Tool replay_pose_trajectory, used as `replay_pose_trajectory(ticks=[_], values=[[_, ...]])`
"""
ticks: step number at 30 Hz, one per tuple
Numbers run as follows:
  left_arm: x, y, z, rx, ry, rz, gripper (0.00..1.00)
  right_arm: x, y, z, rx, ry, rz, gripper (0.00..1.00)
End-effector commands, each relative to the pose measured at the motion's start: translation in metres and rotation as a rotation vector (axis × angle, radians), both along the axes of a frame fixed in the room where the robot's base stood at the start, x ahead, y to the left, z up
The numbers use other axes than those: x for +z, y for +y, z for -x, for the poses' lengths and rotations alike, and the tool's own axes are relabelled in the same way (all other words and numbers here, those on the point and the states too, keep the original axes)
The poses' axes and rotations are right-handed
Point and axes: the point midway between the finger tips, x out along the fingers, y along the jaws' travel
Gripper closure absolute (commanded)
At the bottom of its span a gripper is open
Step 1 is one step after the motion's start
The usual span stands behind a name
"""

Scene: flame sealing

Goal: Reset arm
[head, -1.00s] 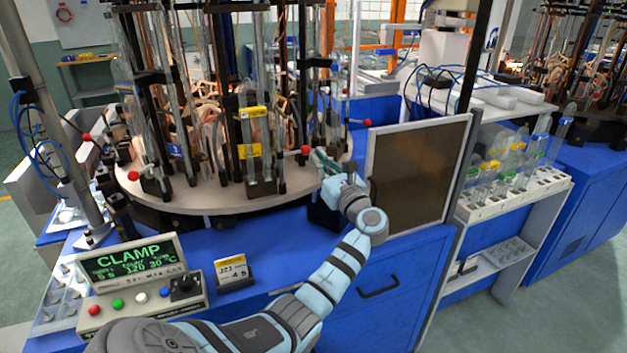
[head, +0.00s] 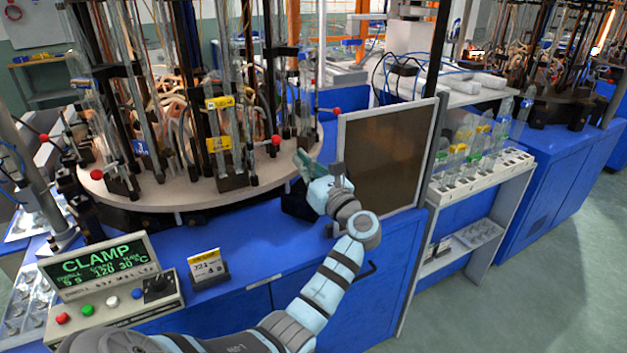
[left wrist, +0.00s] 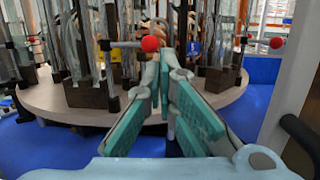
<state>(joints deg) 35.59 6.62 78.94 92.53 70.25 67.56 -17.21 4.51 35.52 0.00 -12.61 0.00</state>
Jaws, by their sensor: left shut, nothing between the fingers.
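My left arm reaches in from the bottom of the head view, and my left gripper (head: 305,166) is at the front right edge of the round turntable (head: 180,193). In the left wrist view the green finger pads of my left gripper (left wrist: 163,95) lean close together at the tips, shut with nothing held. A lever with a red ball knob (left wrist: 150,44) stands beyond the fingertips; I cannot tell whether they touch. My right gripper is not in view.
A dark framed panel (head: 388,160) stands just right of the gripper. A control box reading CLAMP (head: 105,268) and a small sign (head: 207,268) are at the lower left. A rack of glass vessels (head: 478,178) is at the right. The blue bench top (head: 255,240) is clear in the middle.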

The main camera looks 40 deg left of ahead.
Motion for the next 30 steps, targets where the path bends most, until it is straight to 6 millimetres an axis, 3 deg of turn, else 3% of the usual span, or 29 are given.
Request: replay_pose_trajectory(ticks=[3, 9, 17, 20, 23, 24, 26, 27, 29, 30], values=[[-0.009, -0.036, 0.005, -0.004, -0.001, 0.004, 1.00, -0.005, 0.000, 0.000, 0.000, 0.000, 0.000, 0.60], [-0.015, -0.073, 0.012, -0.004, -0.001, 0.002, 1.00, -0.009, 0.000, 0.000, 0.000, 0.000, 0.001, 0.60], [-0.014, -0.078, 0.013, -0.005, 0.002, -0.005, 1.00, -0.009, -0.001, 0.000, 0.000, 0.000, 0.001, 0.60], [-0.006, -0.082, 0.010, -0.051, 0.049, -0.102, 1.00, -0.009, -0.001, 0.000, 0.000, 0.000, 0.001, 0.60], [0.012, -0.110, 0.001, -0.185, 0.219, -0.410, 1.00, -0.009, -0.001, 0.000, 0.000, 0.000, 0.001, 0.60], [0.016, -0.133, -0.003, -0.253, 0.334, -0.601, 1.00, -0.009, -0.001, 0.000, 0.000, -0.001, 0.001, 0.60], [0.005, -0.183, -0.006, -0.365, 0.555, -0.938, 1.00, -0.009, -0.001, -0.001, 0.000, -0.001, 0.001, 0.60], [-0.017, -0.220, -0.003, -0.439, 0.725, -1.185, 1.00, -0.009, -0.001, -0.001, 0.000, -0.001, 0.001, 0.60], [-0.068, -0.264, 0.010, -0.542, 0.972, -1.522, 1.00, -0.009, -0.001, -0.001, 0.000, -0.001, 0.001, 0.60], [-0.106, -0.283, 0.025, -0.606, 1.124, -1.717, 1.00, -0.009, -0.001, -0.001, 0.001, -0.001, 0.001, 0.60]])
